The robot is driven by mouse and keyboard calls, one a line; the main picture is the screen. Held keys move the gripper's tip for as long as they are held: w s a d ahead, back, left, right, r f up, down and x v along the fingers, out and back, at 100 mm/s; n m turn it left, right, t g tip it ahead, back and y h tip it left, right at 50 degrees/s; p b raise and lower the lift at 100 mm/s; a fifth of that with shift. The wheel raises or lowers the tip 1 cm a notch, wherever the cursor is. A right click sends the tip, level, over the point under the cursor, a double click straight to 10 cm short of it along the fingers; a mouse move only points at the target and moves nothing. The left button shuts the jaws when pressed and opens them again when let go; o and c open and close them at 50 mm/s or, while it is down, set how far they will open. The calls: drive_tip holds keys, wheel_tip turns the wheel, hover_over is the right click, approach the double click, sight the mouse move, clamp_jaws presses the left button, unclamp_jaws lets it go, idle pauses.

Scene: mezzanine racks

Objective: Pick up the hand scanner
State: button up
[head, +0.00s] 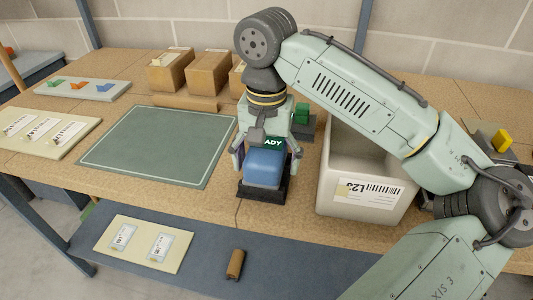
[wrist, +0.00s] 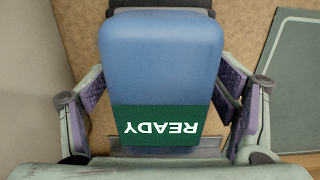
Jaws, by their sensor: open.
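The hand scanner (head: 265,168) is a blue block with a green screen, sitting in a black cradle (head: 263,195) on the table. In the wrist view the scanner (wrist: 160,65) fills the middle, its screen reading READY upside down. My gripper (head: 267,158) points down over the scanner with its fingers on either side. In the wrist view the gripper (wrist: 158,100) is open, with purple-padded fingers left and right of the scanner and gaps visible. The scanner's far side is hidden by my gripper in the head view.
A green mat (head: 165,145) lies clear to the left. Cardboard boxes (head: 207,73) stand at the back. A lower shelf (head: 200,255) holds a label card and a small brown roll.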

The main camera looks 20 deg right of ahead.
drive_tip(key=shift+c, duration=0.5)
drive_tip(key=c, duration=1.4)
